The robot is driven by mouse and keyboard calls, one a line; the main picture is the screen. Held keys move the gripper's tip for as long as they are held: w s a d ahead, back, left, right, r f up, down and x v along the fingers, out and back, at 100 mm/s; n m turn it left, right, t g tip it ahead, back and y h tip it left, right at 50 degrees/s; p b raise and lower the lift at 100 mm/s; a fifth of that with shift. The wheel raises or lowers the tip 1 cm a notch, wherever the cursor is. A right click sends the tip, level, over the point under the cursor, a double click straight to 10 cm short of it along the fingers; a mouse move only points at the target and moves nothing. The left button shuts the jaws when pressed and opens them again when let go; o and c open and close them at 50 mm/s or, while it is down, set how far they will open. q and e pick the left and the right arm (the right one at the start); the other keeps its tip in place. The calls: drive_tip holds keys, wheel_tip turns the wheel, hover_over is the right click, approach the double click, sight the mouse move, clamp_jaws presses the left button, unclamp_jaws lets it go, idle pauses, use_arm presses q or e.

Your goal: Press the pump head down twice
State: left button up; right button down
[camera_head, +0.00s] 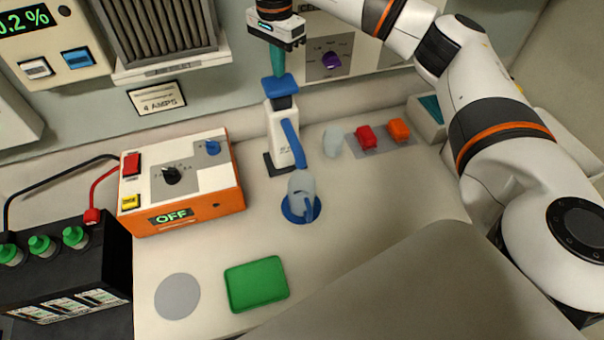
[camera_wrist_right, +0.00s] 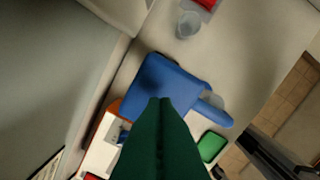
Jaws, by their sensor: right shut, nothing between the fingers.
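The pump bottle has a white body (camera_head: 284,135) and stands upright near the back wall. Its blue pump head (camera_head: 282,88) is on top, with a blue spout (camera_head: 293,145) reaching down toward a translucent cup (camera_head: 301,185) on a blue disc. My right gripper (camera_head: 278,74) points down with its teal fingers shut and empty, right over the pump head. I cannot tell whether the tips touch it. In the right wrist view the shut fingers (camera_wrist_right: 160,102) overlap the blue pump head (camera_wrist_right: 157,75). My left gripper is out of view.
An orange-sided control box (camera_head: 190,220) stands left of the bottle. A second translucent cup (camera_head: 333,143), a red block (camera_head: 366,136) and an orange block (camera_head: 398,130) are to the right. A green tray (camera_head: 256,284) and grey disc (camera_head: 177,297) lie at the front.

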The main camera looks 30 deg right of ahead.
sight(280, 82)
drive_tip(key=shift+f, duration=0.1)
drive_tip(key=shift+f+b, duration=1.75)
drive_tip(key=shift+f, duration=1.05)
drive_tip(key=shift+r, duration=0.1)
drive_tip(key=shift+r+p, duration=1.9)
drive_tip(key=shift+r, duration=0.9)
wheel_tip(280, 82, up, 6)
drive_tip(key=p, duration=0.4)
